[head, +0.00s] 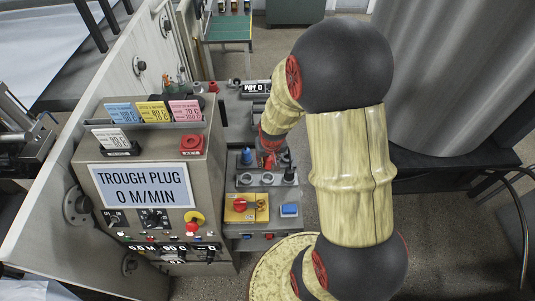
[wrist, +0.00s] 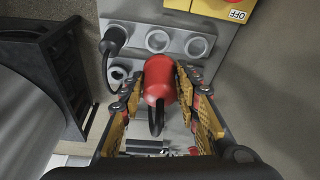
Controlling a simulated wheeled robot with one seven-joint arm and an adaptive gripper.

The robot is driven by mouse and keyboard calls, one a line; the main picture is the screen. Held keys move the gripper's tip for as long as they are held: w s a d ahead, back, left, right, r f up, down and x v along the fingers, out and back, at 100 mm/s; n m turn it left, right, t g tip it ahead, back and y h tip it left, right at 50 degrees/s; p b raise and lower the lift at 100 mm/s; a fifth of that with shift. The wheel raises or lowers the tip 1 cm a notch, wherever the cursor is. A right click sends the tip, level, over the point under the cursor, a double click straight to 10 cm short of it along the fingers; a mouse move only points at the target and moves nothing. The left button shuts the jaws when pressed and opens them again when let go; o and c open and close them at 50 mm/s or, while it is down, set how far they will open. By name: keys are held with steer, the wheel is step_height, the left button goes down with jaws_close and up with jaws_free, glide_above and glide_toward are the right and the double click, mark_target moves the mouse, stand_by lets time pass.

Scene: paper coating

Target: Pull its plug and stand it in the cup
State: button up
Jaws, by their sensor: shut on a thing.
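The red plug (wrist: 160,82), with a black cable loop at its near end, sits between the fingers of my gripper (wrist: 157,92). The gripper is shut on it. In the head view, the red plug (head: 268,161) shows below my wrist, over the back row of the grey socket panel (head: 262,190). Its lower end is hidden, so I cannot tell whether it is seated. A blue plug (head: 247,157) stands beside it to the left. A black plug (head: 290,175) stands in the front row, right of two empty round sockets. I cannot pick out a separate cup.
The control box (head: 160,215) bears a sign (head: 143,187) reading "TROUGH PLUG 0 M/MIN". A yellow switch plate (head: 254,207) with a red knob and a blue button (head: 290,210) are in front of the sockets. A large grey cylinder (head: 450,80) stands right of my arm.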

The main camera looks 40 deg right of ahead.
steer(key=shift+s+a+r, duration=0.35)
steer(key=shift+s+a, duration=0.1)
steer(key=shift+s, duration=0.2)
steer(key=shift+w+d+f+b, duration=0.15)
steer(key=shift+w+f+b, duration=0.05)
steer(key=shift+f+b, duration=0.4)
steer(key=f+b, duration=0.1)
steer(key=w+d+f+b, duration=0.1)
steer(key=w+f+b, duration=0.1)
steer(key=b, duration=0.1)
steer(key=shift+w+d+f, duration=0.2)
steer(key=shift+w+d, duration=0.05)
steer(key=shift+d, duration=0.15)
steer(key=shift+d+r, duration=0.1)
steer(key=shift+s+a+b+x, duration=0.1)
steer(key=shift+s+b+x, duration=0.1)
steer(key=shift+b+x, duration=0.65)
steer(key=shift+s+a+b+x, duration=0.15)
steer(key=shift+b+x, duration=0.45)
steer(key=shift+x, duration=0.45)
steer(key=shift+s+a+b+x, duration=0.1)
steer(key=shift+s+b+x, duration=0.1)
steer(key=shift+b+x, duration=0.7)
steer(key=shift+f+b, duration=0.95)
steer(key=shift+f, duration=0.8)
steer(key=o, duration=1.3)
steer(key=shift+c, duration=0.2)
